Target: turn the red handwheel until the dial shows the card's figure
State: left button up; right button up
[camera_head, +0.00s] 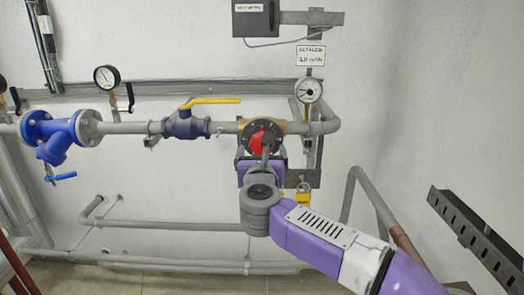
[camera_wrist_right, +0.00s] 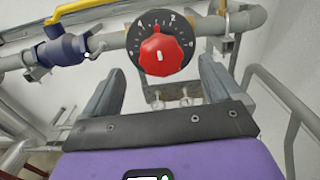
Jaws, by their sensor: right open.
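The red handwheel (camera_head: 263,143) sits on a black numbered disc on the brass valve body (camera_head: 281,128) in the pipe. In the right wrist view the red handwheel (camera_wrist_right: 161,55) shows whole, with a white mark on its face. My right gripper (camera_head: 264,152) is in front of it and partly hides it. In the right wrist view my right gripper (camera_wrist_right: 165,75) is open, its fingers apart below and to either side of the wheel, with nothing between them. The dial (camera_head: 308,90) is right of the valve; its reading is too small to tell. The card (camera_head: 310,56) hangs above it, its figure blurred.
A blue valve with a yellow lever (camera_head: 212,101) is left of the handwheel. A blue strainer (camera_head: 52,134) and a second gauge (camera_head: 106,77) are farther left. A yellow padlock (camera_head: 304,195) hangs below the dial. A slotted metal rail (camera_head: 478,238) stands at the right.

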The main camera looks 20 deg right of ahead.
jog(key=p+x, duration=0.1)
jog(key=x, duration=0.6)
jog(key=shift+w+d+f, duration=0.1)
jog(key=shift+w, duration=0.1)
jog(key=c, duration=0.9)
